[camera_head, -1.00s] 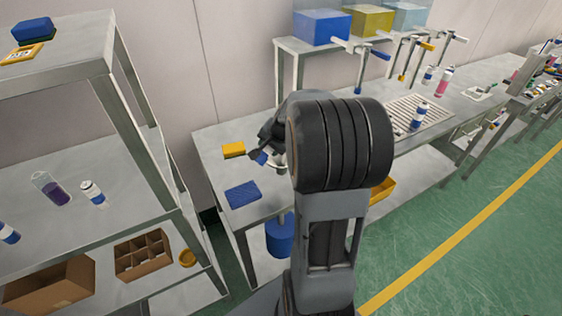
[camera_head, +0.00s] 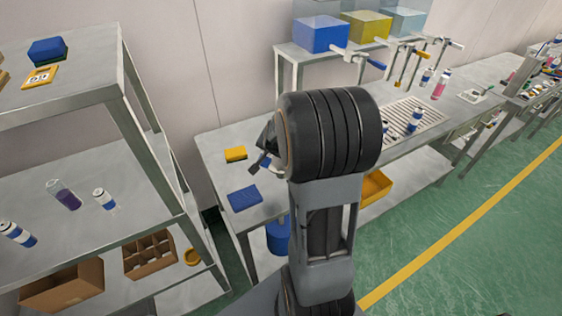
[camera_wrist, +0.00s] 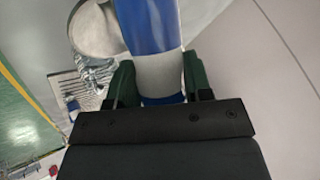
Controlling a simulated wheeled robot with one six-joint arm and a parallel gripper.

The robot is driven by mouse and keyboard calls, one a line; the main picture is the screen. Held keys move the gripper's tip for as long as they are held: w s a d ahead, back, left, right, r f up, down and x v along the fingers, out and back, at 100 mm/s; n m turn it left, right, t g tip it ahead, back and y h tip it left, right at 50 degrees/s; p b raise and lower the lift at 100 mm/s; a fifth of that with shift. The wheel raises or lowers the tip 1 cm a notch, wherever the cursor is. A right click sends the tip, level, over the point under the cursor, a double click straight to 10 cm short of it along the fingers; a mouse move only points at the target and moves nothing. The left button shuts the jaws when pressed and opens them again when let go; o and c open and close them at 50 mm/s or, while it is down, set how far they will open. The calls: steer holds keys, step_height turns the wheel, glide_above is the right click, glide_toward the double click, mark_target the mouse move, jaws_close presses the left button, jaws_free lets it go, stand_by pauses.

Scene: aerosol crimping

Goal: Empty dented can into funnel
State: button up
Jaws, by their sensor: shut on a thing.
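My gripper (camera_wrist: 160,80) is shut on a blue and white can (camera_wrist: 148,28), which sits between the two dark green fingers in the wrist view. No dent can be made out on it. A round, shiny metal bowl shape (camera_wrist: 92,32), which looks like the funnel, is behind and left of the can. I cannot tell whether the can touches it or how far apart they are. In the head view my arm covers most of the gripper (camera_head: 262,160) and the held can.
A blue pad (camera_head: 244,198) and a yellow block (camera_head: 235,154) lie on the bench's left end. A blue bucket (camera_head: 279,236) stands below. A shelf (camera_head: 60,235) on the left holds bottles and boxes. A slatted rack (camera_head: 420,115) is on the right.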

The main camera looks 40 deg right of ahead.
steer(key=shift+r+p, duration=0.3)
steer(key=shift+p, duration=0.95)
steer(key=shift+s+d+f+h+p, duration=0.1)
steer(key=shift+d+f+h+p, duration=0.1)
steer(key=shift+h+p, duration=0.45)
steer(key=shift+b, duration=0.65)
steer(key=shift+d+h, duration=0.1)
steer(key=shift+h, duration=0.25)
steer(key=shift+d+r+n+t+h, duration=0.25)
steer(key=shift+d+n+t+h, duration=0.25)
steer(key=shift+h, duration=0.4)
steer(key=shift+a, duration=0.1)
